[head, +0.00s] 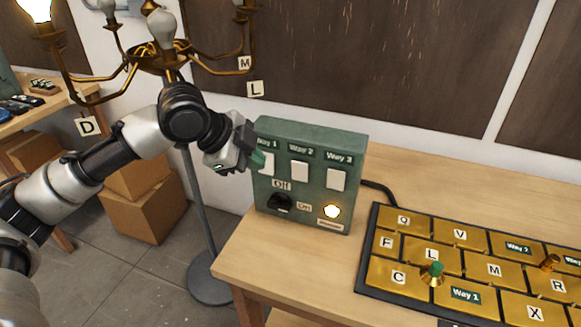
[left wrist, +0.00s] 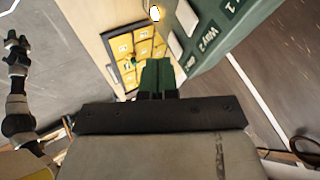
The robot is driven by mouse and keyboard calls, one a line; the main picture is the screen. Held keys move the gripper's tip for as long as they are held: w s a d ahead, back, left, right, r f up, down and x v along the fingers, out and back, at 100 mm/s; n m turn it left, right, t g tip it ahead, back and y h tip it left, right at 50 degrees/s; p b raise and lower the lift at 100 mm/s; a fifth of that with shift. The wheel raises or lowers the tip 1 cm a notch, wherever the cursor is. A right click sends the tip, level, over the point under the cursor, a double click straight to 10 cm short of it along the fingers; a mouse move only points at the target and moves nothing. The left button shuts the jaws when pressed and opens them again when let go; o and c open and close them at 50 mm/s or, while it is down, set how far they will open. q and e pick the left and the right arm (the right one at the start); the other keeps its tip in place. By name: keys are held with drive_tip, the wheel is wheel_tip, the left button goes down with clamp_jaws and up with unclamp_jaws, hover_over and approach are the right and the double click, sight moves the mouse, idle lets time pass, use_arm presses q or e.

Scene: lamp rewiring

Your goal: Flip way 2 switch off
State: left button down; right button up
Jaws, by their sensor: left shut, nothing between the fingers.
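The green switch box (head: 318,134) stands on the bench. It has three white rockers labelled Way 1, Way 2 and Way 3. The Way 2 switch (head: 299,170) is in the middle; its exact tilt is too small to tell. My left gripper (head: 261,158) is shut and empty, its green fingertips in front of the Way 1 switch (head: 267,168), partly covering it and its label. Whether they touch is unclear. In the left wrist view the shut fingers (left wrist: 157,76) are beside the box (left wrist: 215,35). My right gripper (left wrist: 16,44) shows small at left.
Below the rockers are a black knob (head: 281,202) between Off and On labels and a glowing lamp (head: 331,211). A brass-tiled board (head: 390,280) lies to the right. A chandelier (head: 160,55) with one lit bulb (head: 37,9) stands behind my left arm. Cardboard boxes (head: 145,215) are on the floor.

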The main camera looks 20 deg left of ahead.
use_arm(q)
drive_tip(key=p, duration=0.2)
approach(304, 177)
wheel_tip(304, 177, down, 3)
drive_tip(key=s+d, duration=0.1)
drive_tip(key=s, duration=0.1)
drive_tip(key=shift+w+d+f+p, duration=0.1)
drive_tip(key=shift+w+d+p, duration=0.1)
drive_tip(key=shift+w, duration=0.5)
drive_tip(key=shift+w+d+f+p, duration=0.1)
drive_tip(key=shift+w+f+p, duration=0.05)
drive_tip(key=shift+w, duration=0.5)
drive_tip(key=shift+w+d+f+p, duration=0.1)
drive_tip(key=shift+w+p, duration=0.1)
drive_tip(key=shift+w, duration=0.5)
